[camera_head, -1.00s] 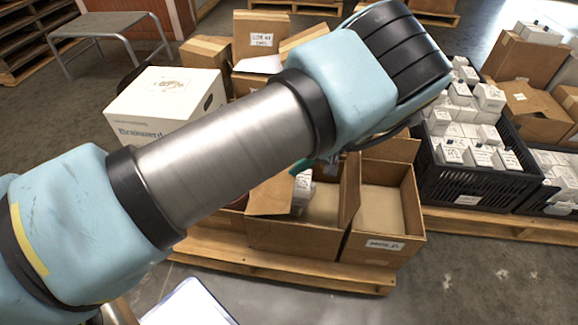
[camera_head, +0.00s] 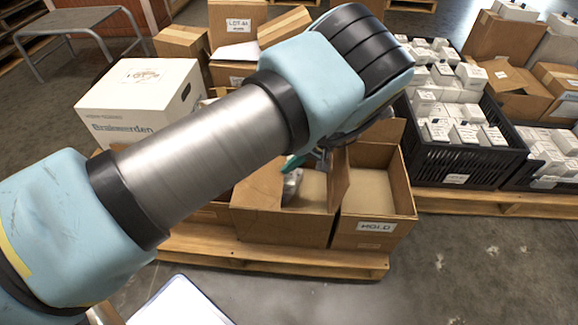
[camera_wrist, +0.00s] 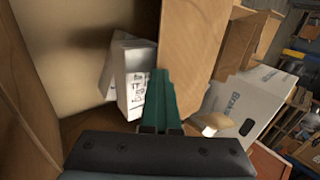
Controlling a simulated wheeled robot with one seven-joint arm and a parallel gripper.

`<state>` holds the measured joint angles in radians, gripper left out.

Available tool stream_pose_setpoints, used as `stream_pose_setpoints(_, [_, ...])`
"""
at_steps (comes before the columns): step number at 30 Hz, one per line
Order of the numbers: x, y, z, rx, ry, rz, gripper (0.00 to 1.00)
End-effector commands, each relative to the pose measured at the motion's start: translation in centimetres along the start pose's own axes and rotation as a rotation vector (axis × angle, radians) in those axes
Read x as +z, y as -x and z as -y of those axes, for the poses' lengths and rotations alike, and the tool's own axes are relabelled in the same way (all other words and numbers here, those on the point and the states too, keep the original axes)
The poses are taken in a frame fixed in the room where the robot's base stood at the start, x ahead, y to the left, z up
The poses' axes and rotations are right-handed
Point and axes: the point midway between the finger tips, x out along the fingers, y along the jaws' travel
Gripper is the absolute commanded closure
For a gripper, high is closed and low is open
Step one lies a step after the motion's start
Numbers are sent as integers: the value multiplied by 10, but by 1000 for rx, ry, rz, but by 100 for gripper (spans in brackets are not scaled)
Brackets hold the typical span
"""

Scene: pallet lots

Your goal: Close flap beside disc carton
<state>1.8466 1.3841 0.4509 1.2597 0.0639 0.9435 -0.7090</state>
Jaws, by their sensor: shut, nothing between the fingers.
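Two open cardboard cartons stand side by side on a pallet: a left carton (camera_head: 285,228) and a right carton (camera_head: 372,233) with a white label. A flap (camera_head: 259,186) stands raised at the left carton's left side, and another (camera_head: 340,181) rises between the cartons. My gripper (camera_head: 292,163) is shut and empty over the left carton, partly hidden by my arm. In the wrist view its teal fingers (camera_wrist: 161,98) are close to an upright cardboard flap (camera_wrist: 192,40) and a white printed box (camera_wrist: 131,80). Contact cannot be told. I cannot tell which carton holds discs.
A large white carton (camera_head: 130,115) stands behind my arm at left. A black crate (camera_head: 455,165) of small white boxes stands at right.

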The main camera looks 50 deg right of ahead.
Motion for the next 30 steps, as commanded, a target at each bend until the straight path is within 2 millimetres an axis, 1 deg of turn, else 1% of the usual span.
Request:
stream_pose_setpoints(1, [2, -5, -6, 8, -2, 1, 100])
stream_pose_setpoints(11, [4, -8, -6, 7, -3, 4, 100])
stream_pose_setpoints(23, [4, -24, 7, -1, 0, 9, 100])
stream_pose_setpoints(26, [2, -21, 8, -2, 1, 7, 100])
stream_pose_setpoints(29, [2, -10, 9, -2, 1, 5, 100])
stream_pose_setpoints(30, [2, -3, 9, -1, 1, 4, 100])
